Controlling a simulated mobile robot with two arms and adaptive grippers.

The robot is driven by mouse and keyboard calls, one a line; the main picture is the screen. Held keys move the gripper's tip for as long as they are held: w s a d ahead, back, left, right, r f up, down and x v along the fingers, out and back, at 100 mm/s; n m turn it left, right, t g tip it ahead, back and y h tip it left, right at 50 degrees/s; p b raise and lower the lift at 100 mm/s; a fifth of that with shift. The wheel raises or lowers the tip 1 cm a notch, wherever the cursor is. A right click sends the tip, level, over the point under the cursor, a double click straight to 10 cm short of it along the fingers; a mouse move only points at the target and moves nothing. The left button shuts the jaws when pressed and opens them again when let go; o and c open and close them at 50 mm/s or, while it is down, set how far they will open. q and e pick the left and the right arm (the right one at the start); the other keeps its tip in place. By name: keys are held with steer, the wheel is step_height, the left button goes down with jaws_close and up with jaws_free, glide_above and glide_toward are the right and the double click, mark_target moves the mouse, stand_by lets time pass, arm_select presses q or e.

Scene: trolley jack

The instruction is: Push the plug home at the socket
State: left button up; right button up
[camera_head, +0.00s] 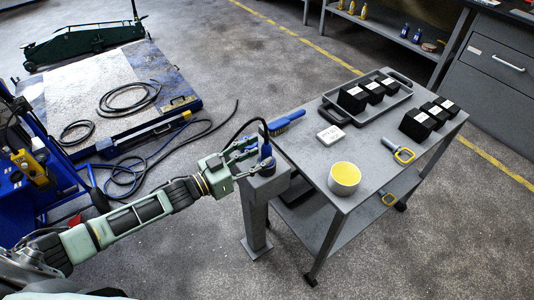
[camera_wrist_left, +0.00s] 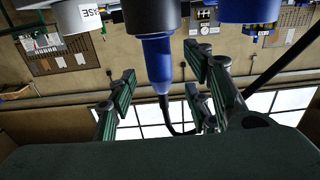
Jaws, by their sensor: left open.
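The blue plug (camera_head: 264,143) stands upright at the top of a grey post, with a black cable curving from its upper end. The socket (camera_head: 267,179) is on that post's box-like head, mostly hidden by my gripper. My left gripper (camera_head: 254,154) is open, with its fingers on either side of the plug. In the left wrist view, which is upside down, the blue plug (camera_wrist_left: 158,62) meets a black cylinder (camera_wrist_left: 152,14). The open fingers (camera_wrist_left: 161,80) stand apart from it. How deep the plug sits cannot be told. My right gripper is not in view.
A grey trolley (camera_head: 358,165) beside the post carries a yellow-topped tin (camera_head: 344,178), a blue brush (camera_head: 287,121), a white box (camera_head: 331,135), a yellow-handled tool (camera_head: 400,152) and several black boxes. Cables lie on the floor at left.

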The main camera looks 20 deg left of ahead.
mark_target(266, 151)
arm_select(q)
steer(key=x, duration=0.3)
steer(key=shift+w+d, duration=0.15)
steer(key=shift+d, duration=0.05)
jaws_close()
